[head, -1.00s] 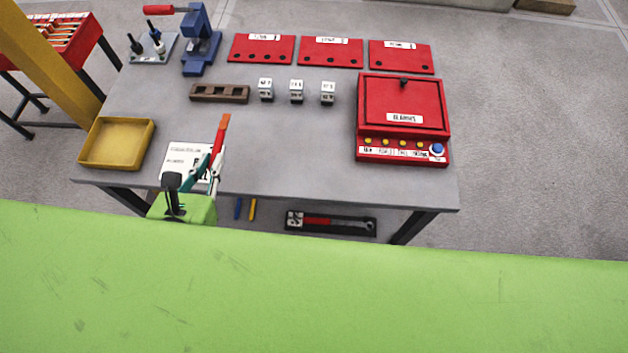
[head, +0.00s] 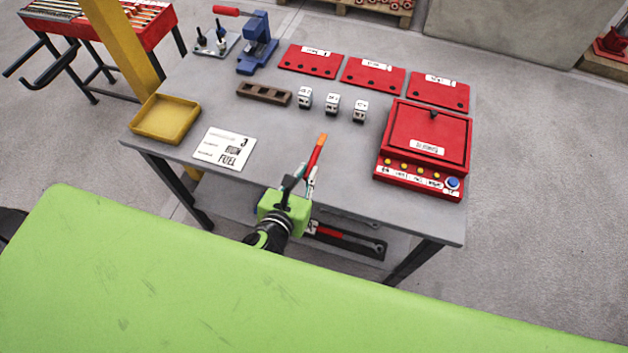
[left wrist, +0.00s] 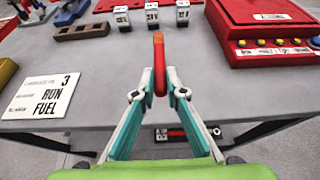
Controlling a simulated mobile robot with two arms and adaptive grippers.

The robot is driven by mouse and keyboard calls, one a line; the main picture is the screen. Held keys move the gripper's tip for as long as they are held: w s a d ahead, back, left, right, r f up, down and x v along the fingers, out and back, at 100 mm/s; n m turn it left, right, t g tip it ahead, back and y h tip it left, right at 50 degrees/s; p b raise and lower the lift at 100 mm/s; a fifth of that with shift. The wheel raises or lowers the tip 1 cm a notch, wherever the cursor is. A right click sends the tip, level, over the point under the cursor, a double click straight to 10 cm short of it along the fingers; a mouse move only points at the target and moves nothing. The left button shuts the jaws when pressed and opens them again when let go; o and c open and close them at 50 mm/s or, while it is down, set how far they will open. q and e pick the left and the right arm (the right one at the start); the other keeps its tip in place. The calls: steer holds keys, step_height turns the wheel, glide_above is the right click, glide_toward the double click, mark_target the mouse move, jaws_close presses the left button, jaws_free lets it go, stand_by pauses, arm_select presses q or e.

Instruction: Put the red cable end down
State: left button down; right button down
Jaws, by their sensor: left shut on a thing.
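The red cable end (head: 316,152) is a slim red piece with an orange tip. My left gripper (head: 302,184) is shut on it near the table's front edge, and the piece points away from me over the grey table (head: 300,208). In the left wrist view the red cable end (left wrist: 158,62) stands between the two fingertips of the left gripper (left wrist: 159,82). Whether it touches the table top I cannot tell. My right gripper is not in view.
A printed card (head: 225,148) and a yellow tray (head: 165,119) are left of the gripper. A red box (head: 428,140) with buttons is at right. Small white-topped blocks (head: 332,104), a brown rack (head: 264,94) and red plates (head: 373,75) are farther back. The table's front middle is clear.

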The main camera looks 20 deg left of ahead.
arm_select(q)
steer(key=shift+w+d+f, duration=0.3)
steer(key=shift+d+f, duration=0.05)
steer(key=shift+f, duration=0.25)
steer(key=shift+w+d+f, duration=0.3)
steer(key=shift+f, duration=0.25)
step_height(320, 180, down, 3)
steer(key=shift+d+f+b, duration=0.1)
steer(key=shift+f+b, duration=0.05)
steer(key=shift+b, duration=0.35)
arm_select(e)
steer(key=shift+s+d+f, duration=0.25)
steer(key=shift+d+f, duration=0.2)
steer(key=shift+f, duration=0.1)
arm_select(q)
steer(key=shift+f, duration=0.2)
steer(key=c, duration=2)
jaws_free()
steer(key=shift+c, duration=0.2)
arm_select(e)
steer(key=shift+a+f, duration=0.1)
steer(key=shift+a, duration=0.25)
arm_select(q)
steer(key=shift+r, duration=0.1)
